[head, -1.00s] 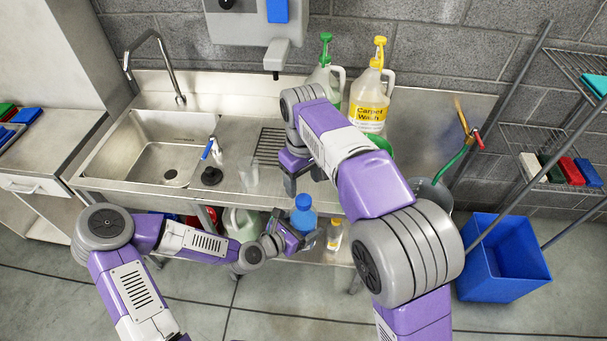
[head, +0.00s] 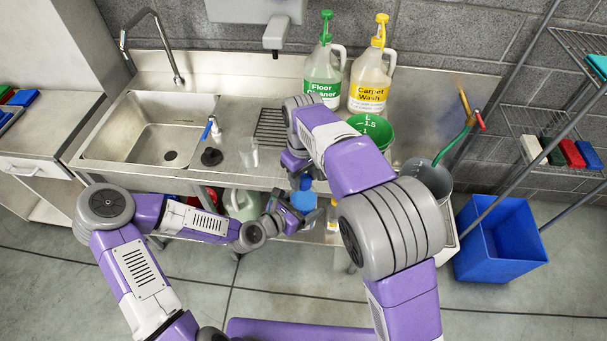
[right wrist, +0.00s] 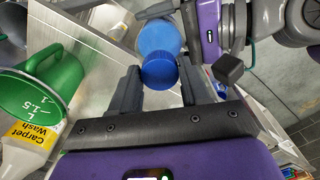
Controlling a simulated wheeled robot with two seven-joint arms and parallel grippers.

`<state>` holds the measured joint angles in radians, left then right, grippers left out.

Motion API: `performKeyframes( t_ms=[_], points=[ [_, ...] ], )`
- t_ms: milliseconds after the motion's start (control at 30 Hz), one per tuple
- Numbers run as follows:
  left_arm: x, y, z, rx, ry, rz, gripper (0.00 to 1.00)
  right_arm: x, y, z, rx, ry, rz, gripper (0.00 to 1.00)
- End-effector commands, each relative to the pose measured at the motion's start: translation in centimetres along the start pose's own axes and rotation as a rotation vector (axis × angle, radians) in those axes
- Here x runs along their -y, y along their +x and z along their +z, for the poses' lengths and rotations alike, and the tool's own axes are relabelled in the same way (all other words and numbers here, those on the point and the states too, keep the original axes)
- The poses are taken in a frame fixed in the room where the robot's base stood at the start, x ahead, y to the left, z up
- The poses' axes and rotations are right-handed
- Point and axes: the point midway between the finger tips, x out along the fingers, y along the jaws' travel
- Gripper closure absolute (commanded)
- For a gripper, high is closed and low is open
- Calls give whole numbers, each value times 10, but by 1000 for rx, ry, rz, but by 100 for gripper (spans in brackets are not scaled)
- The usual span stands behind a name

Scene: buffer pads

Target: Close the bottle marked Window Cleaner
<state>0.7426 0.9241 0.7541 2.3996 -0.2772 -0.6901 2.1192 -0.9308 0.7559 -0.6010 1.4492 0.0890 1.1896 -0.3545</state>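A blue bottle (head: 303,198) is low in front of the counter, below its front edge. Its label cannot be read here. In the right wrist view a round blue cap (right wrist: 160,73) shows in front of the blue bottle body (right wrist: 157,37). My right gripper (head: 300,172) points down over it. In the right wrist view its two fingers (right wrist: 160,82) stand on both sides of the cap; whether they press on it is unclear. My left gripper (head: 288,214) is at the bottle's side, one dark finger beside the body; its grip is partly hidden.
Floor Cleaner (head: 322,78) and Carpet Wash (head: 369,84) jugs stand at the counter's back. A green measuring jug (head: 372,130) stands right of my right forearm. The sink (head: 150,130) is left. A blue bin (head: 500,245) stands on the floor at right.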

Motion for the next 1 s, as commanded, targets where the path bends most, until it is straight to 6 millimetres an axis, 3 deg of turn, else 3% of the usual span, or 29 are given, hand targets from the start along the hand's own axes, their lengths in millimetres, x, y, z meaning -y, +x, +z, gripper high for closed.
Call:
performKeyframes(
  t_ms=[33,200,400,433,600,1000],
  points=[
    [0,0,2,4,2,0,100,0,0,0,0,0,0,68],
    [0,0,2,4,2,0,100,0,0,0,0,0,0,92],
    [0,0,2,4,2,0,100,0,0,0,0,10,0,92],
    [0,0,2,4,2,0,100,0,0,0,0,10,0,53],
    [0,0,2,4,2,0,100,0,0,0,0,9,0,27],
    [0,0,2,4,2,0,100,0,-8,0,-2,9,-1,26]
  ],
)
